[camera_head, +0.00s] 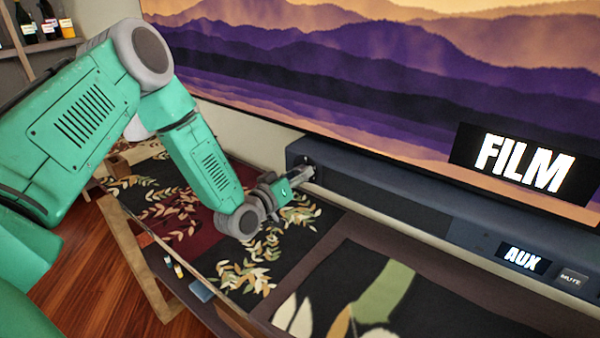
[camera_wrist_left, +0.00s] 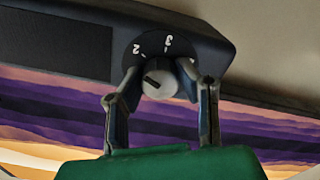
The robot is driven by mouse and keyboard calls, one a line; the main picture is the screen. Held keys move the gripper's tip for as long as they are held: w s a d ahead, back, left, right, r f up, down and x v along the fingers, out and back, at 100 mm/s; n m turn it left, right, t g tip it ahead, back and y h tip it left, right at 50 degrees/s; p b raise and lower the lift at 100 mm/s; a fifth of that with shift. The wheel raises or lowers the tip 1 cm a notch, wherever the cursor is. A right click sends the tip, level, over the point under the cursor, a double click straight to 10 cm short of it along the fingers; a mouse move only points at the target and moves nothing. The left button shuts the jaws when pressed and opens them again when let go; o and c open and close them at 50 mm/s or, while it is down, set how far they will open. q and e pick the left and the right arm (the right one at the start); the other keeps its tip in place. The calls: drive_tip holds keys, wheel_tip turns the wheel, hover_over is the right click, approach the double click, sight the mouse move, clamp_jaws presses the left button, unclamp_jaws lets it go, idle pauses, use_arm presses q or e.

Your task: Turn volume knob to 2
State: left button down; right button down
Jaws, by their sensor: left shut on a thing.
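The volume knob (camera_wrist_left: 160,82) is a small pale round knob on a black dial (camera_wrist_left: 165,44) at the end of a dark soundbar (camera_head: 400,192). White numbers 2 and 3 can be read on the dial. The knob's dark mark points left in the left wrist view, below the 2. My left gripper (camera_wrist_left: 160,80) is shut on the knob, one finger on each side. In the head view my left gripper (camera_head: 302,174) reaches the soundbar's left end and mostly hides the knob there. My right gripper is not in view.
A large screen (camera_head: 380,80) with a FILM label (camera_head: 522,163) stands behind the soundbar. The soundbar has an AUX display (camera_head: 524,259) and a MUTE button (camera_head: 571,279). A dark table with a leaf-patterned cover (camera_head: 300,237) lies below my left arm.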

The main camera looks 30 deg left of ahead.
use_arm(q)
drive_tip(key=shift+s+f+m, duration=0.25)
drive_tip(key=shift+f+m, duration=0.25)
drive_tip(key=c, duration=1.2)
unclamp_jaws()
drive_tip(key=shift+w+r, duration=0.1)
drive_tip(key=shift+w, duration=0.1)
drive_tip(key=shift+s+r, duration=0.1)
drive_tip(key=s+a, duration=0.1)
drive_tip(key=s, duration=1)
drive_tip(key=shift+s, duration=0.35)
